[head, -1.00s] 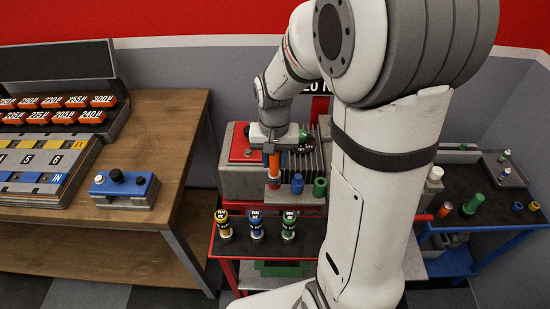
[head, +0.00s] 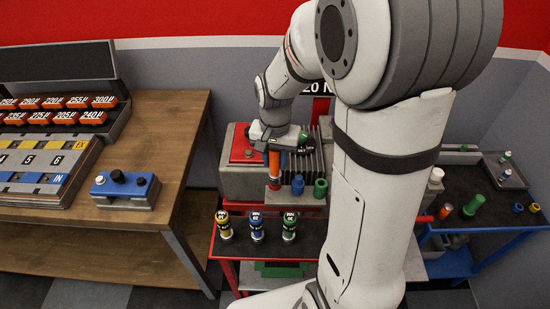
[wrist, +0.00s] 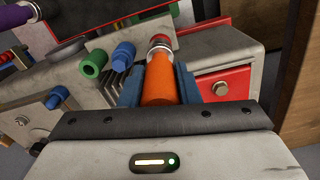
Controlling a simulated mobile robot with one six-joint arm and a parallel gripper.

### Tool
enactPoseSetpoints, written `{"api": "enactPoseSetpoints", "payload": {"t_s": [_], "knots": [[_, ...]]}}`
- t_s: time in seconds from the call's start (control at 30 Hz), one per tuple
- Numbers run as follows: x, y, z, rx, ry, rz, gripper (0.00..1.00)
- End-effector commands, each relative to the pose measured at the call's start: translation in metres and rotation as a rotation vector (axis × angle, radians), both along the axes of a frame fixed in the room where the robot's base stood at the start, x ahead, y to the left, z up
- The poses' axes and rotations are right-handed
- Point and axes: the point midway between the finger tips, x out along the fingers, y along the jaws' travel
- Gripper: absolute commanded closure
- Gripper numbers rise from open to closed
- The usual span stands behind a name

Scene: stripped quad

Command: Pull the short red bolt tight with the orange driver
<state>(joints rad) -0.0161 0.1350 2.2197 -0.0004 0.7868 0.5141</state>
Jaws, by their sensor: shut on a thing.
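My gripper (head: 272,148) is shut on the orange driver (head: 274,162), which points down at the front of the grey engine block (head: 238,185). In the wrist view the driver (wrist: 160,80) sits between the two blue fingers. The red bolt (head: 274,184) is at the driver's tip, and a metal ring shows between them in the wrist view, where the bolt's red top (wrist: 160,39) is visible. The driver's end appears to meet the bolt; how deep it is seated is hidden.
A blue bolt (head: 297,184) and a green bolt (head: 320,187) stand just right of the red one. Yellow, blue and green labelled cylinders (head: 256,225) stand on the red cart in front. A wooden bench (head: 170,130) is at left, a blue-framed table (head: 480,225) at right.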

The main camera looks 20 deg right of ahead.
Motion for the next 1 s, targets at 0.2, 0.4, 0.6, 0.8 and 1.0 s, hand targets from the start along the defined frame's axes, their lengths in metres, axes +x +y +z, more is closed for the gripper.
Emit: {"api": "enactPoseSetpoints", "payload": {"t_s": [0.2,0.4,0.6,0.8,1.0], "knots": [[0.000,0.000,0.016,0.000,-0.001,0.000,0.98],[0.000,0.000,0.022,0.000,-0.001,0.004,0.98],[0.000,0.000,0.021,0.000,-0.001,0.152,0.98],[0.000,-0.001,0.021,0.000,-0.002,0.277,0.98],[0.000,-0.001,0.022,0.000,-0.002,0.411,0.98]]}}
